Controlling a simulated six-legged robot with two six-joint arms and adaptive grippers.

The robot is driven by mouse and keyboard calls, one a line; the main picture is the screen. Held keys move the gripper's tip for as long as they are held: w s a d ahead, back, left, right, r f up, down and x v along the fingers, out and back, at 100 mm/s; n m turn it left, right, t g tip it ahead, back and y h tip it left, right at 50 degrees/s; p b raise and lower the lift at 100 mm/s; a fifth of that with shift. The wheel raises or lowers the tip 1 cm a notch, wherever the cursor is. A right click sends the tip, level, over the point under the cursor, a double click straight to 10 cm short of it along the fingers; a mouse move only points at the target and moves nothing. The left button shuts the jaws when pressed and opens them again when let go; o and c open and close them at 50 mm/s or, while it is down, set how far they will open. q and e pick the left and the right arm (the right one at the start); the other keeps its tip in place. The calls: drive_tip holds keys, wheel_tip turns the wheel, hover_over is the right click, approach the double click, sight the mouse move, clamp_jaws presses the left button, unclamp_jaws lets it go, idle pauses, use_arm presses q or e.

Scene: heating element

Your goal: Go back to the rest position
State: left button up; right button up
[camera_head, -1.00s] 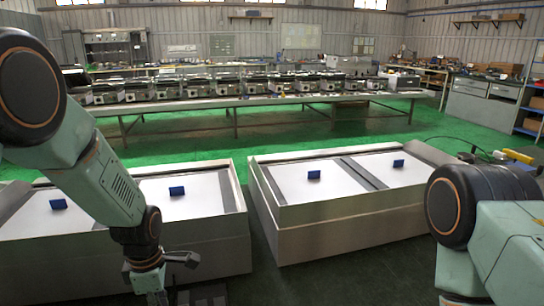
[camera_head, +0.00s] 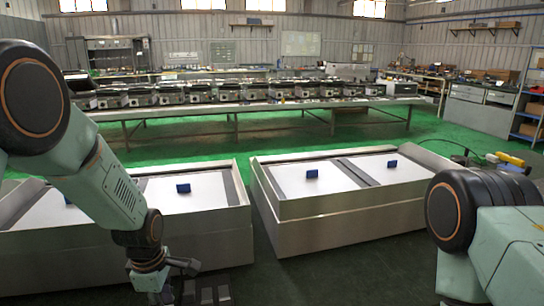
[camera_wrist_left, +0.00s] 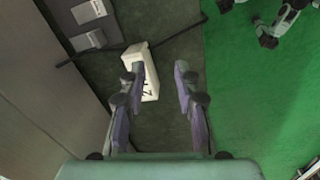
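My left arm comes in from the left in the head view, with its gripper (camera_head: 165,292) low and partly cut off by the bottom edge. In the left wrist view the two fingers of the left gripper (camera_wrist_left: 158,75) are spread apart with a gap between them. A white box-like piece with dark marks (camera_wrist_left: 147,85) shows below them, partly behind the left finger; the right finger is clear of it. I cannot tell how far below it is. My right arm shows at the right edge of the head view; its gripper is out of frame.
Two low grey-walled bins stand ahead, a left bin (camera_head: 215,232) and a right bin (camera_head: 340,228), with white panels and small blue blocks (camera_head: 183,188). A long table (camera_head: 270,104) of appliances stands behind. Green floor (camera_head: 240,148) lies between.

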use_arm(q)
drive_tip(key=s+d+f+m+t, duration=0.1)
drive_tip(key=s+f+m+t, duration=0.1)
drive_tip(key=s+f+m, duration=1.1)
drive_tip(key=s+m+g, duration=0.3)
drive_tip(key=s+m, duration=0.1)
drive_tip(key=s, duration=1.6)
drive_tip(key=shift+f+m, duration=0.4)
drive_tip(key=shift+f, duration=0.05)
